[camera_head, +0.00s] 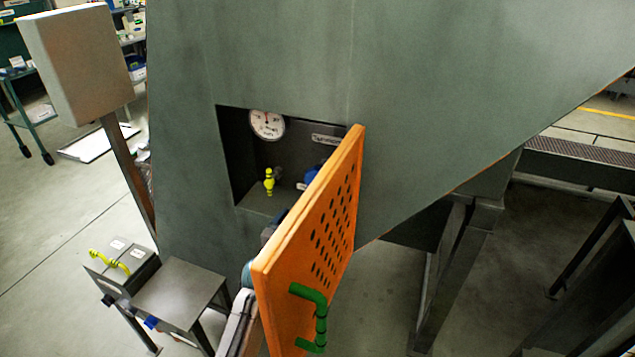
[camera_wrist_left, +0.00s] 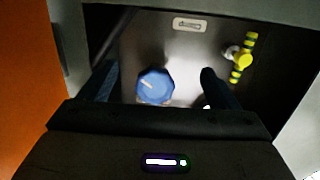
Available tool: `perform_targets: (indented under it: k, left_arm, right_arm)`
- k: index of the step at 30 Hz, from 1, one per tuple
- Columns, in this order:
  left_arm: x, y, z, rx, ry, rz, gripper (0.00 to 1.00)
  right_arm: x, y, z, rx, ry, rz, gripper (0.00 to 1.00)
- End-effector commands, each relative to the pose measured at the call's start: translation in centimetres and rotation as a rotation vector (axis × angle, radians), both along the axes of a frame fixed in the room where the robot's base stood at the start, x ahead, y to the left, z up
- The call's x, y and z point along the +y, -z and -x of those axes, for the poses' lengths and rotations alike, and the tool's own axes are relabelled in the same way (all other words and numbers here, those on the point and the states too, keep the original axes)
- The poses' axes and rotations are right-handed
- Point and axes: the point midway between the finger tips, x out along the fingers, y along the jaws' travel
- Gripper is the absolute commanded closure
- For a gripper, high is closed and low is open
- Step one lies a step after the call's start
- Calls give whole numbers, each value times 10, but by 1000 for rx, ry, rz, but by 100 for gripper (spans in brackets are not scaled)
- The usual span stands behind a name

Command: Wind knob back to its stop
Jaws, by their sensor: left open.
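The blue knob (camera_wrist_left: 155,87) has a faceted rim and a short pale mark on its face. It sits in a dark recess, and only a sliver of it (camera_head: 311,175) shows past the orange door in the head view. My left gripper (camera_wrist_left: 157,72) is open, with one dark finger on each side of the knob and visible gaps between them. I cannot tell how deep the fingers reach. In the head view the gripper is hidden behind the door, and part of my arm shows beside it. My right gripper is not in view.
The perforated orange door (camera_head: 318,235) with a green handle (camera_head: 318,318) stands open close by my left arm. The recess also holds a round gauge (camera_head: 267,124) and a yellow valve (camera_head: 269,181), right of the knob in the wrist view (camera_wrist_left: 241,58). A small metal table (camera_head: 180,290) stands below left.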

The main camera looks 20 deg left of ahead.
Motion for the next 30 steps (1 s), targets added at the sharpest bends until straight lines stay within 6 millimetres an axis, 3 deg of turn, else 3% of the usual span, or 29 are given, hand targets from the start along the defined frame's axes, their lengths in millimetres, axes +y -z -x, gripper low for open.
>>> perform_targets:
  k: [1, 3, 6, 11, 21, 30]
  left_arm:
    - [-1, -26, 1, -44, 2, 3, 16]
    - [-2, -49, 3, -83, 5, 3, 16]
    - [-3, -63, 1, -106, 7, 4, 16]
    - [-5, -66, -16, -109, 7, 4, 16]
    - [-10, -65, -79, -106, 7, 5, 16]
    - [-12, -63, -103, -107, 6, 4, 16]
  right_arm:
    - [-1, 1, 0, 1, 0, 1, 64]
    - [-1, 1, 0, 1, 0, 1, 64]
    - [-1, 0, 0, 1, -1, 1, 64]
    - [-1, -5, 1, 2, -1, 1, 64]
    - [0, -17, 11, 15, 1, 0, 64]
    - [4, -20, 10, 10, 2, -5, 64]
